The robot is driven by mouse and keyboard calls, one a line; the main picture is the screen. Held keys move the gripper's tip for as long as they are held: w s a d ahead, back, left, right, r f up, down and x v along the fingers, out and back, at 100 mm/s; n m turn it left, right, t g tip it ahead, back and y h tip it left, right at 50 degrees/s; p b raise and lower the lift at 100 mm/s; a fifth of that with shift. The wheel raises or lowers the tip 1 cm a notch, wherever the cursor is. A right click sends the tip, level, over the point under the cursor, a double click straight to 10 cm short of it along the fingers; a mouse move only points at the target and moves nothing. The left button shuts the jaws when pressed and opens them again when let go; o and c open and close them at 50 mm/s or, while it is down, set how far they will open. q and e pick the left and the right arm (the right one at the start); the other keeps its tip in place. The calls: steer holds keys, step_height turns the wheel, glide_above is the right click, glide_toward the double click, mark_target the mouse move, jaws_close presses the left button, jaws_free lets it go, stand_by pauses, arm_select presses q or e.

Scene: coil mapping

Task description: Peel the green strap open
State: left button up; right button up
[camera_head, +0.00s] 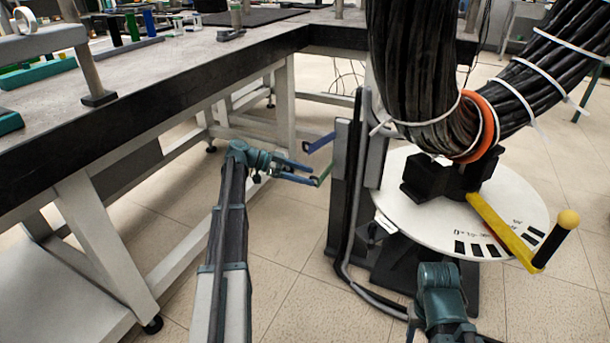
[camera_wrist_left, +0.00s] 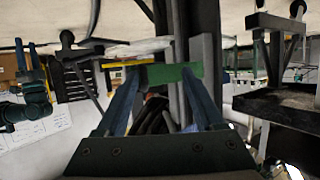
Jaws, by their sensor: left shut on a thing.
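The green strap (camera_head: 325,173) is a short flat piece at the left side of the dark upright post. My left gripper (camera_head: 315,176) reaches it from the left, with its blue fingertips at the strap. In the left wrist view the green strap (camera_wrist_left: 172,73) spans between the two fingers of my left gripper (camera_wrist_left: 162,75), and it is shut on the strap. The strap's far end by the post is partly hidden. My right gripper (camera_wrist_left: 27,58) shows small at the left of the wrist view, with its fingers apart and empty.
A blue strap (camera_head: 318,143) sticks out above the green one. A round white plate (camera_head: 520,205) with a yellow handle (camera_head: 500,230) carries thick black cables (camera_head: 412,60) with an orange band (camera_head: 488,125). A workbench (camera_head: 200,68) stands left. Open tiled floor lies between.

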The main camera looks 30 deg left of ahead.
arm_select(q)
steer(key=shift+w+a, duration=0.1)
steer(key=shift+w, duration=0.05)
steer(key=p+v, duration=0.5)
steer(key=v, duration=0.9)
stand_by(0.4)
